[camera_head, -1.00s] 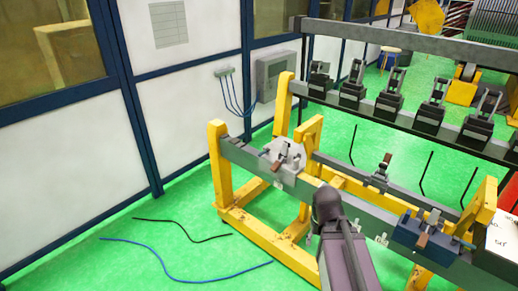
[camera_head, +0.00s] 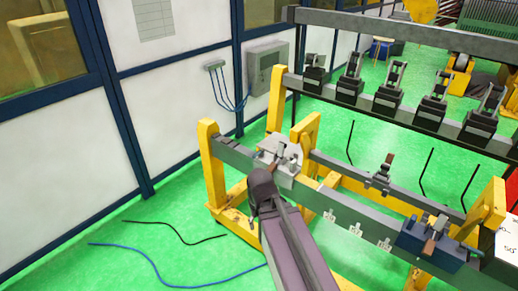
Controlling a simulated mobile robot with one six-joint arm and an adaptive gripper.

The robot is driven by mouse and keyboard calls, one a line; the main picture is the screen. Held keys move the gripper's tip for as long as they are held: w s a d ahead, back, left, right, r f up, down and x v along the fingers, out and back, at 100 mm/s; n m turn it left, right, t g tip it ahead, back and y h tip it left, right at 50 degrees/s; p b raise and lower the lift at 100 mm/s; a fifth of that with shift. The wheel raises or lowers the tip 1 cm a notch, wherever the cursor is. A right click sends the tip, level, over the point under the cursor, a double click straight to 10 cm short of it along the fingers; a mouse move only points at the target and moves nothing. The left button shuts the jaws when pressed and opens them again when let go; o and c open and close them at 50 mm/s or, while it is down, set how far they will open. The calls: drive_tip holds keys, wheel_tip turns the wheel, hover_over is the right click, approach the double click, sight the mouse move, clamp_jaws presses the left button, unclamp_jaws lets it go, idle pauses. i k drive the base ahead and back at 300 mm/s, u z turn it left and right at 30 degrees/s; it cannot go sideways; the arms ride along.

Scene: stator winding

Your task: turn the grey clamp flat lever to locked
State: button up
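A light grey clamp (camera_head: 290,166) sits on the left end of the near grey rail. A small dark upright part stands on its plate. My arm's dark rounded joint is just in front of this clamp and covers its lower left part, so I cannot tell how its flat lever lies. My gripper does not show; only the joint and the long purple-grey link behind it are visible. A dark clamp (camera_head: 383,174) with a brown lever stands upright on the rail behind. A blue clamp (camera_head: 425,240) with a brown lever sits at the rail's right end.
The near rail (camera_head: 352,212) rests on a yellow frame (camera_head: 212,165). A back rail (camera_head: 420,120) carries several black toggle clamps. A blue cable (camera_head: 165,282) and a black cable (camera_head: 175,228) lie on the green floor. A wall with a grey box (camera_head: 268,75) bounds the left.

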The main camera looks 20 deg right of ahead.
sight(261, 151)
drive_tip(key=z, duration=0.05)
drive_tip(key=i, duration=0.85)
drive_tip(key=z, duration=0.25)
